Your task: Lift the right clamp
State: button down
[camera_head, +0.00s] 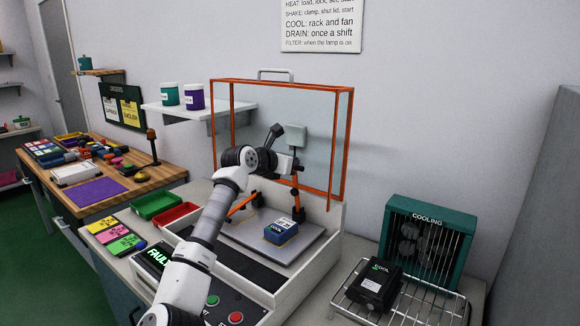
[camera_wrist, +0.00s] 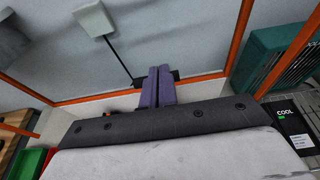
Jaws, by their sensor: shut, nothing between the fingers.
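The right clamp (camera_head: 297,202) is an orange piece with black parts, standing at the platform's back right in the head view. Its upper part is partly hidden by my arm. The left clamp (camera_head: 243,203) is orange and slants beside the platform. A blue labelled box (camera_head: 281,231) sits on the grey platform (camera_head: 247,236). My gripper's purple fingers (camera_wrist: 159,84) are together and empty in the wrist view. A thin black rod with a pale block (camera_wrist: 95,19) ends close beside them; contact cannot be told. In the head view my arm's end is near the right clamp's top.
An orange-framed clear lid (camera_head: 352,140) stands up behind the platform. A teal cooling unit (camera_head: 430,232) and a black COOL box (camera_head: 374,284) on a wire rack (camera_head: 425,305) are at right. Red (camera_head: 176,216) and green (camera_head: 157,204) trays are at left. The machine's screen (camera_head: 156,262) reads FAULT.

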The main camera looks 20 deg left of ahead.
jog(key=shift+w+d+f, duration=0.2)
jog(key=shift+w+d, duration=0.2)
jog(key=shift+d, duration=0.1)
jog(key=shift+a, duration=0.1)
notch_tip(320, 180, up, 10)
jog(key=p, duration=0.6)
jog(key=shift+s, duration=0.2)
